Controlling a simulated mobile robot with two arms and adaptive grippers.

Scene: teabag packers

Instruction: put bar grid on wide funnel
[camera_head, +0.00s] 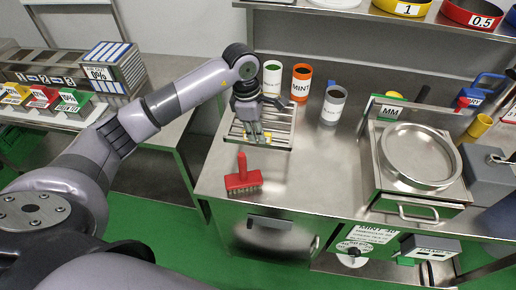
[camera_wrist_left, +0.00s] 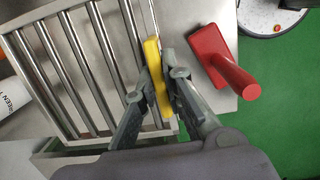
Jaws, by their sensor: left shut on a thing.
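The bar grid (camera_head: 284,116) is a steel frame with parallel bars, at the left end of the steel bench. In the left wrist view the bar grid (camera_wrist_left: 88,62) fills the left side, with a yellow grip (camera_wrist_left: 153,62) along its near edge. My left gripper (camera_head: 257,138) is shut on this yellow grip, its fingers on either side of it. I cannot tell if the grid touches the bench. A round steel vessel (camera_head: 421,157) in a square steel housing stands at the right; I cannot tell whether it is the wide funnel. My right gripper is out of view.
A red brush (camera_head: 243,180) lies just in front of the grid. A green-topped canister (camera_head: 272,75), an orange MINT canister (camera_head: 301,82) and a grey canister (camera_head: 333,104) stand behind. The bench is clear between the brush and the housing.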

